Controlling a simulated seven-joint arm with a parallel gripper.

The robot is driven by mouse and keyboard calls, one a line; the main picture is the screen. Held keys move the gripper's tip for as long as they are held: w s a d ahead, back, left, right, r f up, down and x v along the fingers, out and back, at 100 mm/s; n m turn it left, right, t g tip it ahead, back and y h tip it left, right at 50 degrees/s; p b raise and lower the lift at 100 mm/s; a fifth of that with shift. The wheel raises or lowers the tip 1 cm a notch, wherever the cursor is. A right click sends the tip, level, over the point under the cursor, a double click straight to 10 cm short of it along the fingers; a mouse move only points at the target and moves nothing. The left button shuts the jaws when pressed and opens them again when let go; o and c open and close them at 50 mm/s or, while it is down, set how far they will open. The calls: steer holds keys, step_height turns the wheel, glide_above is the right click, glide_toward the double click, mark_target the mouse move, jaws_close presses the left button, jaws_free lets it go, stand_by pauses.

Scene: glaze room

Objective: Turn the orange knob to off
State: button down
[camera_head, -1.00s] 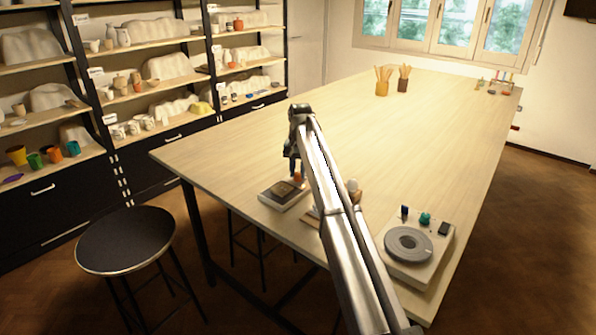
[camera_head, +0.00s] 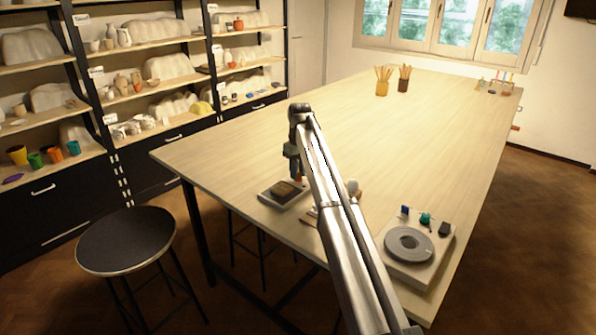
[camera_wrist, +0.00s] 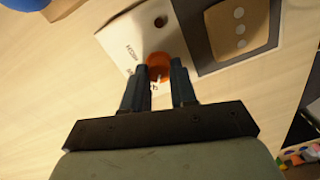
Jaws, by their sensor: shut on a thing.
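The orange knob (camera_wrist: 158,62) sits on the white panel of a small device (camera_wrist: 122,38) with a dark plate. In the wrist view my gripper (camera_wrist: 159,72) points down at the knob with one finger on each side, shut on it. Small dark lettering shows on the white panel, partly cut off by the fingers. In the head view the device (camera_head: 269,196) lies near the table's front left edge, and my gripper (camera_head: 296,178) is over its back right side. The knob there is mostly hidden by the fingers.
A brown block with pale dots (camera_wrist: 238,28) lies on the device's dark plate. A wheel device with a teal knob (camera_head: 425,218) stands to the right, beyond my arm. A black stool (camera_head: 126,240) stands before the table. The table's middle (camera_head: 400,135) is clear.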

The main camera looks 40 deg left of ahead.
steer(key=shift+n, duration=0.6)
steer(key=c, duration=0.9)
jaws_free()
step_height(320, 180, up, 14)
steer(key=shift+w, duration=0.25)
steer(key=shift+f, duration=0.1)
